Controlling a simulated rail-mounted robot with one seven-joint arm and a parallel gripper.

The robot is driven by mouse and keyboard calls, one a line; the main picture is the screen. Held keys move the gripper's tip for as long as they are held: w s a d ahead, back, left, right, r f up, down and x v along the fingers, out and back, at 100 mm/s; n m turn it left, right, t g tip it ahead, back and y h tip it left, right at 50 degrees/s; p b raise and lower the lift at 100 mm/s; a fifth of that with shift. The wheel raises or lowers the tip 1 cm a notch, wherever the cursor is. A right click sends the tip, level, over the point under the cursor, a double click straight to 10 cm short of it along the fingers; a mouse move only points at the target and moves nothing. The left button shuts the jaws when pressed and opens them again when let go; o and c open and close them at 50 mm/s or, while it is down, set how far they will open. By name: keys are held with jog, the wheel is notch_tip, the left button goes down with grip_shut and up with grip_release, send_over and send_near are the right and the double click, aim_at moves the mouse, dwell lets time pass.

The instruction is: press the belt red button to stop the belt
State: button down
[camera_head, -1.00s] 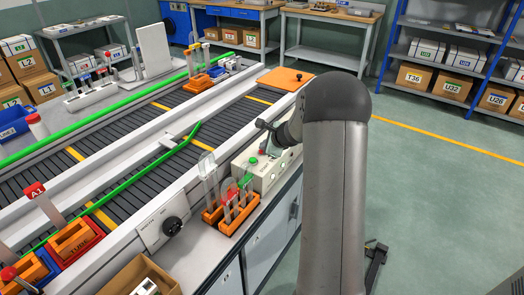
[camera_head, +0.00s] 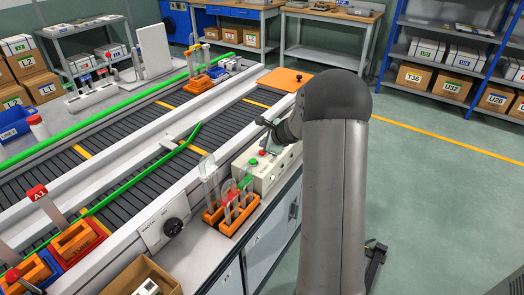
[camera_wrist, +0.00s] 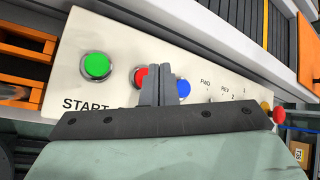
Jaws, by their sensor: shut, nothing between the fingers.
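The control panel (camera_head: 284,164) stands at the belt's near side. In the wrist view its face (camera_wrist: 225,82) carries a green button (camera_wrist: 97,65) over the word START, a red button (camera_wrist: 138,76), and a blue button (camera_wrist: 182,88). My gripper (camera_wrist: 158,72) is shut and empty. Its fingertips appear over the right part of the red button and the gap before the blue one, partly hiding both. I cannot tell whether they touch the red button. In the head view my gripper (camera_head: 266,146) is tilted down at the panel. The belt (camera_head: 112,167) runs behind it.
A rack with clear tubes (camera_head: 232,213) stands beside the panel's left end. A dial box (camera_head: 163,222) is farther left. Another red knob (camera_wrist: 279,114) is at the panel's right in the wrist view. Orange racks (camera_head: 75,240) sit at lower left.

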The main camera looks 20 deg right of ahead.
notch_tip(320, 180, up, 6)
jog(key=p, duration=0.4)
jog(key=shift+p, duration=0.35)
dwell(0.5)
jog(key=s+a+r+n+g+y, duration=0.1)
jog(key=s+a+r+n+g, duration=0.2)
jog(key=s+a+n, duration=0.55)
jog(key=s+a+r+n+g+y, duration=0.15)
jog(key=s+a+r+n, duration=0.35)
jog(key=s+a, duration=0.6)
jog(key=s+f+n+g+h, duration=0.1)
jog(key=s+n, duration=0.4)
jog(key=s, duration=0.5)
jog(key=s+f+n+g+h, duration=0.1)
jog(key=s+n+g+h, duration=0.2)
jog(key=s+n, duration=0.3)
jog(key=s, duration=0.4)
jog(key=shift+a+f, duration=0.2)
jog(key=shift+f, duration=0.2)
jog(key=shift+h, duration=0.25)
